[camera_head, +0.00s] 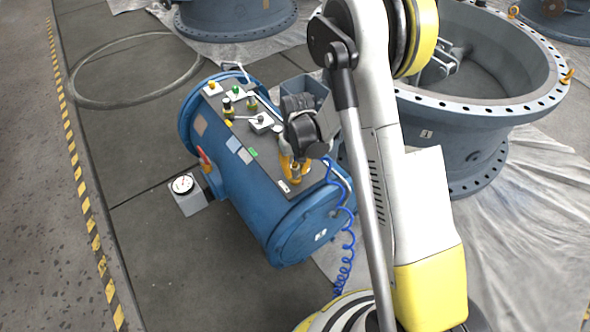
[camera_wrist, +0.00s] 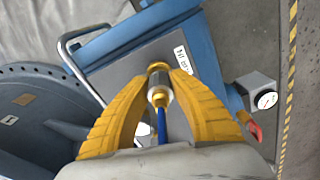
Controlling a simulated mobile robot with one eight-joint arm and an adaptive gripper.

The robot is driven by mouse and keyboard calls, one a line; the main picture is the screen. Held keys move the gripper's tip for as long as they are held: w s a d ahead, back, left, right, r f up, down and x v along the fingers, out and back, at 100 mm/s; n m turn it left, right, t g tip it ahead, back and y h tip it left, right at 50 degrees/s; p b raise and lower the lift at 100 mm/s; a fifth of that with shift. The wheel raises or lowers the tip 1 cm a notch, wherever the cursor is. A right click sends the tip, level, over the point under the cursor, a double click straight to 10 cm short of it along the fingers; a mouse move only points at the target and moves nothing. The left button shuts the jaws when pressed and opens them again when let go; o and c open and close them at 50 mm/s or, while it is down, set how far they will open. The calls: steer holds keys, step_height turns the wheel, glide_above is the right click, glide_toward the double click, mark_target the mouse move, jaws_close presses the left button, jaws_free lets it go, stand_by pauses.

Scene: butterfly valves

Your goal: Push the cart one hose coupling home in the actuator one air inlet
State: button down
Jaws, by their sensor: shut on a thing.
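I cannot identify the actuator one air inlet in either view.
A large grey flanged valve body (camera_head: 475,110) stands right of the cart, partly behind my arm. Another stands at the back (camera_head: 235,18). A gauge box (camera_head: 188,193) sits at the cart's left. The dark floor at lower left is clear, beside yellow striped edging (camera_head: 82,190).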

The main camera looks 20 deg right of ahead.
mark_target(295, 161)
steer(key=shift+f, duration=0.35)
stand_by(0.7)
steer(key=c, duration=0.6)
jaws_free()
steer(key=shift+c, duration=0.2)
steer(key=shift+r, duration=0.1)
steer(key=shift+r+p, duration=2.2)
steer(key=shift+r, duration=1.45)
